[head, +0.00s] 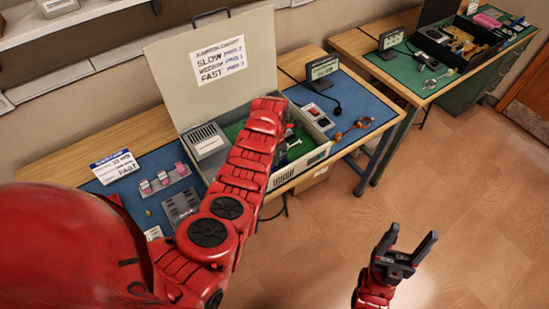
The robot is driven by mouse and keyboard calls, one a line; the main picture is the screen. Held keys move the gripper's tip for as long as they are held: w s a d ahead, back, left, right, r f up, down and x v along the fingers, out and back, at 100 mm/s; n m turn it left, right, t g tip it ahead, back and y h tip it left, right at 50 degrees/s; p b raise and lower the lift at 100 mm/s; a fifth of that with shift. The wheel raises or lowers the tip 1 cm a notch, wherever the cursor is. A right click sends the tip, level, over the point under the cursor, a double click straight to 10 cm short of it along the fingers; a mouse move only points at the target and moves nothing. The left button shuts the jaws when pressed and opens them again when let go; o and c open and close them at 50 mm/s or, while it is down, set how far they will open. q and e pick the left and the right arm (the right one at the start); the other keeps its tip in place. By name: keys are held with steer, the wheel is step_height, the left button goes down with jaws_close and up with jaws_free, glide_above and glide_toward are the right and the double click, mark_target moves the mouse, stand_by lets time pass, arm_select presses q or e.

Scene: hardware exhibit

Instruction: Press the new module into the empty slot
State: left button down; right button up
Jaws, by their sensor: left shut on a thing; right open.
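An open beige case (302,172) stands on the near workbench, with a green circuit board (234,131) inside. My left arm reaches across it. My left gripper (281,146) is over the board at the case's right part, mostly hidden behind my own arm. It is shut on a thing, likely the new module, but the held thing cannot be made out. The empty slot is not visible either; my arm covers the middle of the board. My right gripper (412,238) is open and empty, over the floor in front of the bench, well apart from the case.
Left of the case are a grey holder with pink-topped pieces (164,180), a grey slotted tray (181,206) and a label card (114,166). The raised lid (217,62) stands behind. Right are a switch box (316,116) and orange-handled tool (353,127). Another bench stands far right.

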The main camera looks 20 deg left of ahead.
arm_select(q)
steer(key=shift+w+f, duration=0.1)
steer(key=shift+f, duration=0.1)
stand_by(0.5)
steer(key=shift+f+b, duration=0.25)
steer(key=shift+b, duration=0.1)
steer(key=shift+d+f+b, duration=0.1)
steer(key=shift+f+b, duration=0.8)
steer(key=shift+f, duration=0.25)
stand_by(0.7)
steer(key=c, duration=0.9)
jaws_free()
steer(key=shift+f, duration=0.1)
